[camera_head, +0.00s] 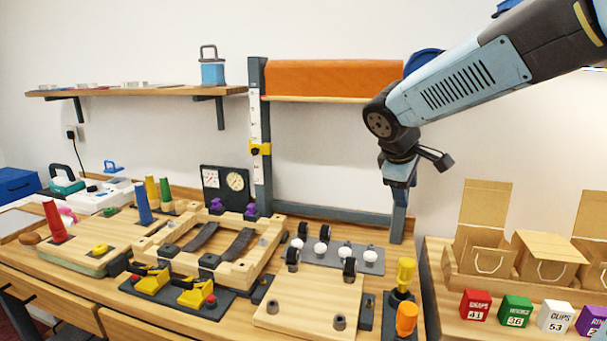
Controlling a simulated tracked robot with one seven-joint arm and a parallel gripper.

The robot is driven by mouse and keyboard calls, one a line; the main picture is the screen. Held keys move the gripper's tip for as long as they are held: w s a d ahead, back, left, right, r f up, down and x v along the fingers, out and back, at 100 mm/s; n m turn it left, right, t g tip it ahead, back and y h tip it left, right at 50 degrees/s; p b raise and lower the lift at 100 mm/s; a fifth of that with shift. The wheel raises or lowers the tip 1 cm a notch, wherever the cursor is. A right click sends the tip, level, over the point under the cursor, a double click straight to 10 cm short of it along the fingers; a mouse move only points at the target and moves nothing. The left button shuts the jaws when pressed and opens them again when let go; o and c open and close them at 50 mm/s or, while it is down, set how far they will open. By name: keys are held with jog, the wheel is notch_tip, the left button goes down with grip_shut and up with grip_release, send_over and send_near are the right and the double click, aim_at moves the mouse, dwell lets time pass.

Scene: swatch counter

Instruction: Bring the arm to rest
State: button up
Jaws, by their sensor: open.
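My arm comes in from the upper right, and my gripper (402,196) hangs at its end, pointing down above the right part of the workbench. It is clear of the bench top and holds nothing that I can see. The jaws are small in this view, and the gap between them is hard to make out. A dark side piece sticks out to the right of the wrist. The gripper overlaps the right post of the grey frame in the picture; I cannot tell how far apart they are.
Below are a wooden board (310,303) with black rollers, a grey plate with white balls (344,252), and yellow and orange handles (406,318). A wooden frame (160,247) stands left. Open cardboard boxes (548,259) and labelled blocks (515,310) are right. A shelf (150,92) hangs upper left.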

jog(key=s+d+m+t+y, duration=0.1)
jog(key=s+m+y, duration=0.3)
jog(key=s+m, duration=0.6)
jog(key=s, duration=0.9)
jog(key=shift+s+r+m, duration=0.25)
jog(key=shift+m, duration=0.05)
